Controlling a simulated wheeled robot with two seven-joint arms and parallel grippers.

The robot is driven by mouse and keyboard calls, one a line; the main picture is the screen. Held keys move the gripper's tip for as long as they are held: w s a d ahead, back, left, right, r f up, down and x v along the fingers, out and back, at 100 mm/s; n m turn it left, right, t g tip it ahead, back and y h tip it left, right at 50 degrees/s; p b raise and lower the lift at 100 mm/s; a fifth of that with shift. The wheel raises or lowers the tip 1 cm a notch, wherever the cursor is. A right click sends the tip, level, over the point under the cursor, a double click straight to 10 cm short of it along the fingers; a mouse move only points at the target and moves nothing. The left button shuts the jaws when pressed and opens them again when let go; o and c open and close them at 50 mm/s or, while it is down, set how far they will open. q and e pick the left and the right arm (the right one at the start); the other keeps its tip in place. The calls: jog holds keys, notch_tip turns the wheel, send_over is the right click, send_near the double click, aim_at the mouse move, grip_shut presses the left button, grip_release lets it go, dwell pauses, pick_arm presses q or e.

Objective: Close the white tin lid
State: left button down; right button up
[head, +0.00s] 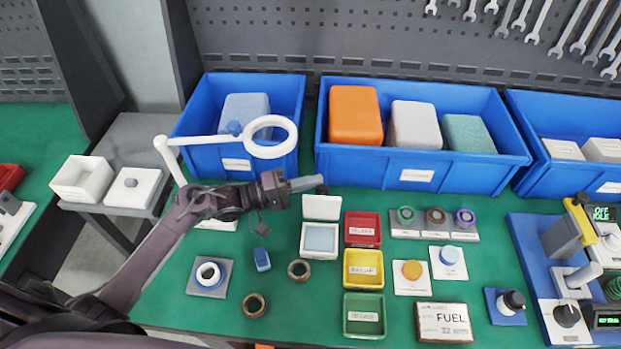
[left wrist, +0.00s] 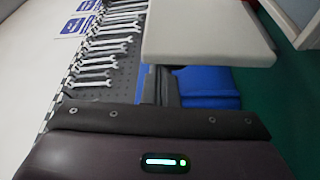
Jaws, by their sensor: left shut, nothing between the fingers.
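The white tin (head: 303,240) stands on the green table near the middle of the head view, with a pale blue-grey inside. Its white lid (head: 322,207) stands raised at the tin's back edge, so the tin is open. My left gripper (head: 308,183) reaches in from the left, just above and behind the raised lid. Its fingers are shut with nothing between them. I cannot tell whether they touch the lid. In the left wrist view a large pale slab fills the top; I cannot tell what it is. My right gripper is not in view.
Red, yellow and green trays (head: 364,302) stand right of the tin. Brown rings (head: 300,270) and a small blue block (head: 262,259) lie to its left. Blue bins (head: 410,178) line the back. A white ring lamp (head: 270,136) stands behind my left arm.

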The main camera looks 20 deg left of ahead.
pick_arm(q)
jog(key=s+m+p, duration=0.1)
jog(key=s, duration=0.1)
jog(key=s+m+h+p, duration=0.1)
jog(key=s+d+r+m+p, duration=0.1)
jog(key=s, duration=0.1)
jog(key=shift+s+m, duration=0.3)
jog(key=shift+m, duration=0.1)
jog(key=shift+s+d+f+p, duration=0.15)
jog(key=shift+s+f+p, duration=0.15)
jog(key=shift+s, duration=0.3)
jog(key=shift+s+d+f+p, duration=0.2)
jog(key=shift+s+p, duration=0.15)
jog(key=shift+s, duration=0.2)
jog(key=shift+s+f, duration=0.2)
jog(key=shift+s, duration=0.05)
